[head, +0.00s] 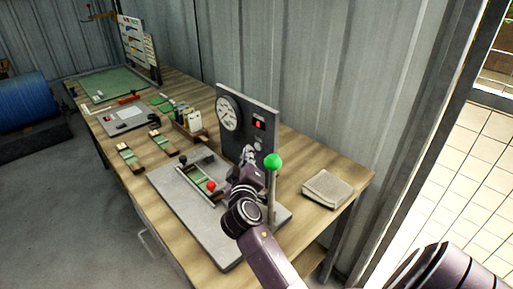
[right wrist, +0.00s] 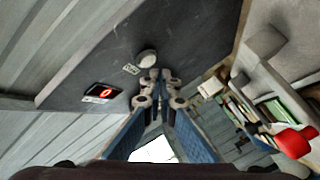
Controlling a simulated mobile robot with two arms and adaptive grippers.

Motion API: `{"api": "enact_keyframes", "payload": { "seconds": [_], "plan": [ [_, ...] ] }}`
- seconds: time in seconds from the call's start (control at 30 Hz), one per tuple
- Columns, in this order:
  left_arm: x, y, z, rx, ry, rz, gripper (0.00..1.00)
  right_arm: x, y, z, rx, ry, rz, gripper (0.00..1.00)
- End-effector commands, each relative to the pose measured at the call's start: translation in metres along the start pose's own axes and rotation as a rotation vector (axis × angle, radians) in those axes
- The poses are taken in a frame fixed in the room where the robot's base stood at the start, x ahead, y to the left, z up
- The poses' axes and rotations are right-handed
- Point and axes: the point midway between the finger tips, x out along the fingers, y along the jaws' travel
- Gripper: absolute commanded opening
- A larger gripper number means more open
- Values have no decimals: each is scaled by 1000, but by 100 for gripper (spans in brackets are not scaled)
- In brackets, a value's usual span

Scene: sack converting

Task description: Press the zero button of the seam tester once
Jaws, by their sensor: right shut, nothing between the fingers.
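The seam tester has an upright grey panel (head: 262,108) with a round dial (head: 228,113) and a small red-lit display (head: 260,125). In the right wrist view, its display (right wrist: 104,93) reads 0. A round whitish button (right wrist: 147,57) sits on the panel beside a small label (right wrist: 131,69), too small to read surely. My right gripper (head: 249,152) is shut and empty, pointing at the panel below the display. In the right wrist view its fingertips (right wrist: 160,76) are close to the button; I cannot tell whether they touch it. My left gripper is not in view.
A red knob (head: 211,185) is on the tester's base plate (head: 218,242). A stack of sacks (head: 328,188) lies to the right. Green-and-tan strips (head: 130,158) and a card holder (head: 188,124) are to the left.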

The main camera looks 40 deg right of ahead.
Motion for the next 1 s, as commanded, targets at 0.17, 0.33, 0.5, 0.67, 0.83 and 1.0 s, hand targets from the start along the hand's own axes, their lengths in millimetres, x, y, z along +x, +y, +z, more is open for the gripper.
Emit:
{"api": "enact_keyframes", "payload": {
  "seconds": [0.17,0.33,0.5,0.67,0.83,1.0],
  "plan": [
    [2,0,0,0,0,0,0,-3,-3,-2,1,0,-1,0],
    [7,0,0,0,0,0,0,-15,-12,-10,2,1,-2,0],
    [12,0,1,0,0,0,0,-26,-21,-18,1,1,-2,0],
    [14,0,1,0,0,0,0,-34,-25,-24,1,0,0,0],
    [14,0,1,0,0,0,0,-35,-25,-26,0,0,1,0],
    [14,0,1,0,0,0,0,-35,-25,-26,0,0,0,0]
  ]
}}
